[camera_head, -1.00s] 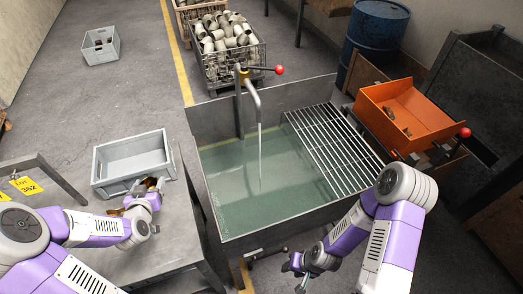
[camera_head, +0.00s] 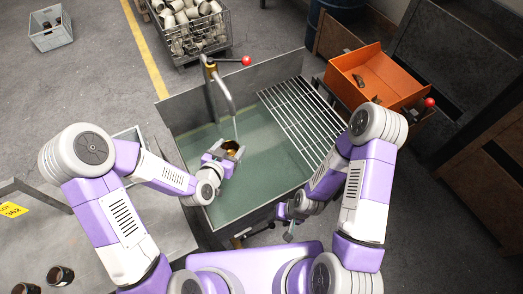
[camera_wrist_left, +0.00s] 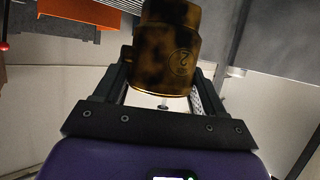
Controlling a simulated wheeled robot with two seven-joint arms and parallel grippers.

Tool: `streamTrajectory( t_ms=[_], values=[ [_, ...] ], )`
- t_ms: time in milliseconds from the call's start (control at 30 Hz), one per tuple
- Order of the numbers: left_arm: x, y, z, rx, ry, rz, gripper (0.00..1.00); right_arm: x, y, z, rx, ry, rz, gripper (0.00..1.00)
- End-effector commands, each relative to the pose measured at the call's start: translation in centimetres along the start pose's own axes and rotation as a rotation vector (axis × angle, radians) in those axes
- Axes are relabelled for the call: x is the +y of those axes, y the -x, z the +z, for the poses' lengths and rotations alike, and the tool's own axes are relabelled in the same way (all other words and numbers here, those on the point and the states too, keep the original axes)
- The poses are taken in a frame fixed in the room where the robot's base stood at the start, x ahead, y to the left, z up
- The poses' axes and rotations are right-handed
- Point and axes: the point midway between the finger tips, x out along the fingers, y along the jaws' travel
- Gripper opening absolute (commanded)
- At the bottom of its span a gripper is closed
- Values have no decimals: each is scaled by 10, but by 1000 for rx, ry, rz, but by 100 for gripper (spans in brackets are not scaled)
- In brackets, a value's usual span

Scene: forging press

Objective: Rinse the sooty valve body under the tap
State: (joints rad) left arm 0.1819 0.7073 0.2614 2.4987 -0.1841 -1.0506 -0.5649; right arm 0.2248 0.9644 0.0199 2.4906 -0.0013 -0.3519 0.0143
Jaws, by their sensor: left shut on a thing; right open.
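The sooty valve body (camera_wrist_left: 168,50) is brass-coloured with dark patches and a round embossed mark. My left gripper (camera_head: 222,155) is shut on it, over the water basin (camera_head: 262,190). The valve body also shows small in the head view (camera_head: 232,149), close beside the water stream. I cannot tell whether the stream strikes it. The tap (camera_head: 222,90) has a red knob and its water is running. My right gripper (camera_head: 287,216) is open and empty, low by the basin's front edge.
A metal draining rack (camera_head: 300,115) covers the basin's right part. An orange bin (camera_head: 370,75) stands at the right. A wire basket (camera_head: 195,35) stands behind the basin.

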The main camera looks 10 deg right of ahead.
Motion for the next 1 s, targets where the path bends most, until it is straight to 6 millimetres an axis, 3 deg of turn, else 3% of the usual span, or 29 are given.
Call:
streamTrajectory(
  t_ms=[33, 200, 400, 567, 1000],
  values=[
    [25, 1, -9, 0, -20, 49, 22, -4, 10, 0, 0, 0, 0, 54],
    [79, 3, -16, 1, -65, 158, 22, -8, 22, 1, 0, 0, 0, 54],
    [108, 6, -17, 3, -91, 219, 22, -11, 28, 1, 0, 0, 0, 54],
    [108, 4, -17, 4, -93, 225, 22, -11, 30, 1, 0, 0, 0, 54],
    [74, -20, -18, 4, -91, 222, 22, -14, 38, 2, 0, 0, 0, 54]
  ],
)
